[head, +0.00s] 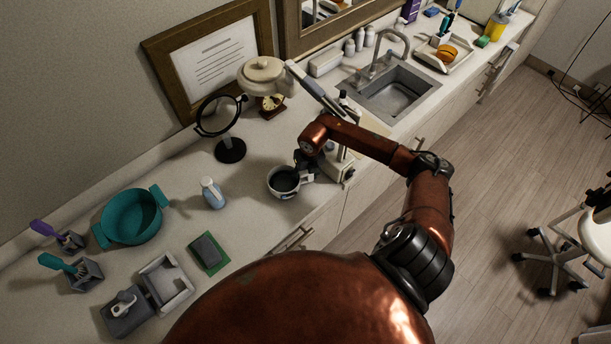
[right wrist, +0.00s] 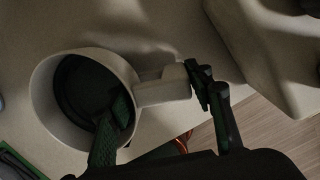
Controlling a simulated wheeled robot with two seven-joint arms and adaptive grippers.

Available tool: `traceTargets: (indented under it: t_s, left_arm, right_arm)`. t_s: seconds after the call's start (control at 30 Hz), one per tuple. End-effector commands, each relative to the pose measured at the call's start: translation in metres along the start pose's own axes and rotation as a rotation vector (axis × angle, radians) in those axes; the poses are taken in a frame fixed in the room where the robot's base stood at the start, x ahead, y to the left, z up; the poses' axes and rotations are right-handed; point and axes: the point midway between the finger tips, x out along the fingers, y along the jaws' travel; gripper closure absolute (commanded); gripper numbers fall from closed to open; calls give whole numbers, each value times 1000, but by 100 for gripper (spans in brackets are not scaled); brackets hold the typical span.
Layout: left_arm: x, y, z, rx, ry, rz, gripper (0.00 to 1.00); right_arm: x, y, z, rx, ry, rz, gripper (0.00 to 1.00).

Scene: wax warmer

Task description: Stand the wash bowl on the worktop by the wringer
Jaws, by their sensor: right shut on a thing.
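The teal two-handled bowl (head: 118,225), which looks like the wash bowl, stands upright on the worktop (head: 225,240) at the left. A grey unit with a pale tray (head: 170,298) stands in front of it; I cannot tell if this is the wringer. My right gripper (head: 306,163) is far right of the teal bowl. It is shut on a white pot (head: 270,183) with a dark inside and side handle. In the right wrist view, the pot (right wrist: 45,100) has one finger inside its rim and another at the handle's end. My left gripper is out of view.
Two tool holders (head: 86,275) stand at the left. A round mirror (head: 217,116) stands behind the pot, and a sink (head: 392,93) is farther right.

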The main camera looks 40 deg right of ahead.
Motion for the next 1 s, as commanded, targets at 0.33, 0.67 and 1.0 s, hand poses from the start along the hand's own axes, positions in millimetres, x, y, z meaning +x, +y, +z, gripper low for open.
traceTargets:
  t_s: [0.33,0.67,1.0]
  left_arm:
    - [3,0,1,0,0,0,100]
    - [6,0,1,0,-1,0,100]
    - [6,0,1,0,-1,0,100]
  right_arm:
    - [3,0,1,0,-2,2,100]
    - [7,0,0,0,-2,2,100]
    - [7,0,0,0,-2,1,51]
